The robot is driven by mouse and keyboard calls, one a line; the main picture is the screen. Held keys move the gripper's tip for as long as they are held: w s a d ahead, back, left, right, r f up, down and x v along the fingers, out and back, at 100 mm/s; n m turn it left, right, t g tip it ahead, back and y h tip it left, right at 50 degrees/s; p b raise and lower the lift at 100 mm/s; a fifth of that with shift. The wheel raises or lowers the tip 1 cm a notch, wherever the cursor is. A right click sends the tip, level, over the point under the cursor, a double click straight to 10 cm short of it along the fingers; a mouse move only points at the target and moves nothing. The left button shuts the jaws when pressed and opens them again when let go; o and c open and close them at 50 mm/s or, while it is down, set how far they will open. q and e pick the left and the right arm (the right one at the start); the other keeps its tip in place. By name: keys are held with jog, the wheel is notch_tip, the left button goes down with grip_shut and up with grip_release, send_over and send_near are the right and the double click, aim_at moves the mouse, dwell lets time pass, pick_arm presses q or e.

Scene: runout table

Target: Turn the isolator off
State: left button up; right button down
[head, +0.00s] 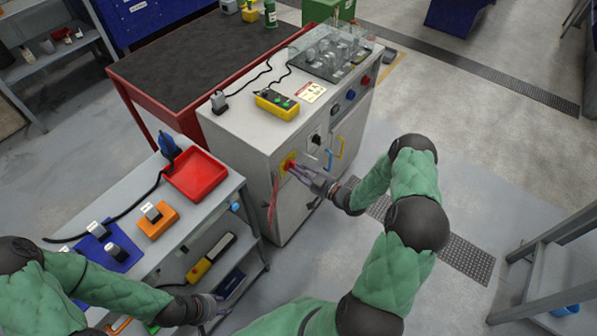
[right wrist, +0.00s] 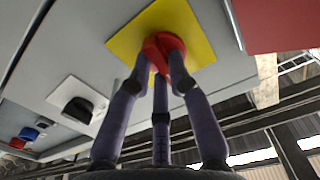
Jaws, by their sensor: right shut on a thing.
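The isolator is a red knob (right wrist: 165,52) on a yellow square plate (right wrist: 190,20), set on the front of the grey cabinet. In the head view the yellow plate (head: 287,164) shows at the cabinet's left front edge. My right gripper (head: 292,168) reaches it from the right, and in the right wrist view its fingers (right wrist: 163,70) are closed around the red knob. The fingers hide part of the knob, so its exact angle is hard to tell. My left gripper (head: 225,298) is low at the bottom left, beside the grey cart, with its fingers too small to read.
The grey cabinet (head: 240,135) carries a yellow button box (head: 277,104), and a black selector (head: 316,140) sits on its front. A grey cart (head: 205,215) with a red tray (head: 196,175) stands to the left.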

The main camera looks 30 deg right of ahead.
jog(key=shift+f+n, duration=0.1)
jog(key=shift+n, duration=0.2)
dwell(0.4)
jog(key=c, duration=1.1)
grip_release()
jog(key=shift+c, duration=0.2)
jog(key=shift+s, duration=0.15)
jog(key=v, duration=1.1)
jog(key=shift+s, duration=0.4)
jog(key=shift+d, duration=0.1)
